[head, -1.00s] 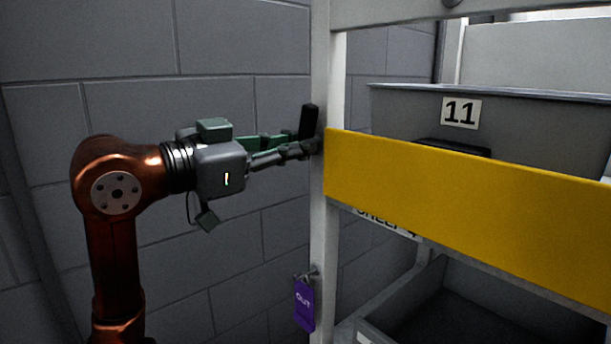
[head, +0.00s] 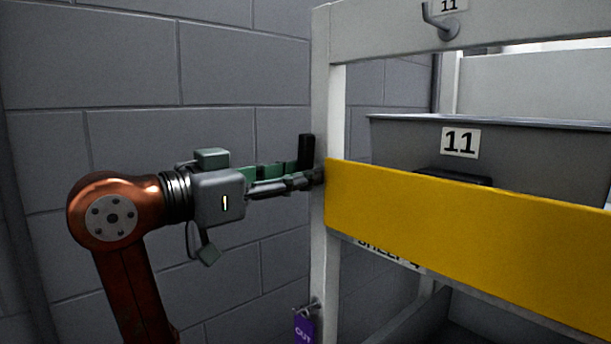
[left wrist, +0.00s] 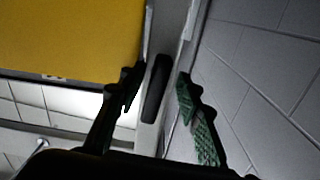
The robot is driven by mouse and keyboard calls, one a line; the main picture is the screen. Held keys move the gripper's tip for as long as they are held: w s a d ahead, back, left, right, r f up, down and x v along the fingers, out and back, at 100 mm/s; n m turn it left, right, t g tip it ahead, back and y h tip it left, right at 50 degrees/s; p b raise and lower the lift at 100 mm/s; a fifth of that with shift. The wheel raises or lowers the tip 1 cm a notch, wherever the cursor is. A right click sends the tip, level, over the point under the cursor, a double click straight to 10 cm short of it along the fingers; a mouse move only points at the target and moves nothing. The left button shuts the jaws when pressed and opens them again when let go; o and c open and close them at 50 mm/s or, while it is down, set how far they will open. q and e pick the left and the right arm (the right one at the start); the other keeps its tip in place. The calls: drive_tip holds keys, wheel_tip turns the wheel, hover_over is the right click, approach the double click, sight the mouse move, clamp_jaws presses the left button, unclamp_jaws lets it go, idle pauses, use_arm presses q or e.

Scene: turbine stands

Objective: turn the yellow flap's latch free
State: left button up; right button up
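The yellow flap (head: 460,230) lies across the front of the shelf, its left end at the white post (head: 326,100). It also fills the upper left of the left wrist view (left wrist: 65,35). A dark, elongated handle that looks like the latch (left wrist: 156,88) shows in the left wrist view beside the flap's edge. In the head view a black upright piece (head: 306,150) at the post appears to be the same latch. My left gripper (head: 312,172) reaches it from the left. Its fingers (left wrist: 157,82) are apart, one on each side of the latch, with small gaps visible. My right gripper is not in view.
A grey bin labelled 11 (head: 520,145) sits behind the flap. A hook (head: 440,25) sticks out from the upper beam. A purple tag (head: 304,328) hangs low on the post. A grey block wall (head: 130,60) stands behind my left arm.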

use_arm(q)
drive_tip(key=shift+o, duration=0.8)
drive_tip(key=shift+d, duration=0.1)
drive_tip(key=shift+v, duration=2.55)
